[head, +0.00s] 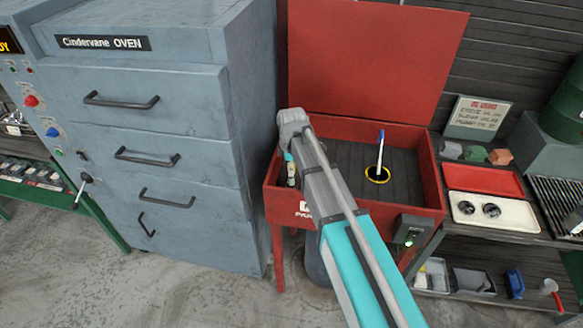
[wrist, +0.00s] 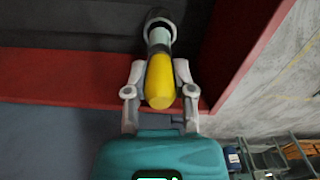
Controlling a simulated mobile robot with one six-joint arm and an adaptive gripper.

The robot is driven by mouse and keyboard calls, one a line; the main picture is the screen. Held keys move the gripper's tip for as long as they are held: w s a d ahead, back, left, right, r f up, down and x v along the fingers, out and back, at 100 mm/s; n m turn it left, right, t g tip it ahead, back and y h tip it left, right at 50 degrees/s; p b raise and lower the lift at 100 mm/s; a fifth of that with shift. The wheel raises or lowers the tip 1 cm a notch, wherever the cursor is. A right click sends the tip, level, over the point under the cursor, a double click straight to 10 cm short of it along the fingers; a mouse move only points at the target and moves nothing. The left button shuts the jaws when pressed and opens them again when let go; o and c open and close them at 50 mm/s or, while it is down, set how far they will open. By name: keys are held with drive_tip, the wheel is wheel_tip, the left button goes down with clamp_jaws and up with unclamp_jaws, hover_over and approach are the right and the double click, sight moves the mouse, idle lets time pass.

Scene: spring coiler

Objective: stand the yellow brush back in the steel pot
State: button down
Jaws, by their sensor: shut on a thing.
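In the wrist view my gripper (wrist: 159,78) is shut on the yellow brush (wrist: 160,82), one finger on each side of its yellow handle. The handle's rounded end faces the camera, and a pale grey-green section runs away from it. Its far end meets a dark round shape with a grey rim (wrist: 161,17). This may be the steel pot; I cannot tell whether the brush is inside it. In the head view my gripper (head: 290,162) is at the left front corner of the red tub, and my arm hides much there.
The red tub (head: 430,180) has a raised lid (head: 375,60) behind it. A blue-tipped white stick (head: 380,150) rises from a yellow-ringed hole (head: 377,175). The grey oven (head: 160,150) stands close on the left. A bench with trays (head: 490,228) is on the right.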

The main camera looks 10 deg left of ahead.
drive_tip(key=shift+f+b, duration=2.2)
drive_tip(key=shift+f, duration=0.05)
idle(0.3)
drive_tip(key=shift+c, duration=1.9)
unclamp_jaws()
drive_tip(key=shift+r, duration=0.1)
wheel_tip(320, 180, up, 11)
drive_tip(key=p, duration=1.1)
drive_tip(key=w+d+f+b, duration=0.1)
drive_tip(key=w+d, duration=0.1)
drive_tip(key=d, duration=0.4)
drive_tip(key=w+d+f+b, duration=0.1)
drive_tip(key=w+d, duration=0.2)
drive_tip(key=d, duration=0.3)
drive_tip(key=shift+w+d+f+b, duration=0.3)
drive_tip(key=shift+f, duration=0.1)
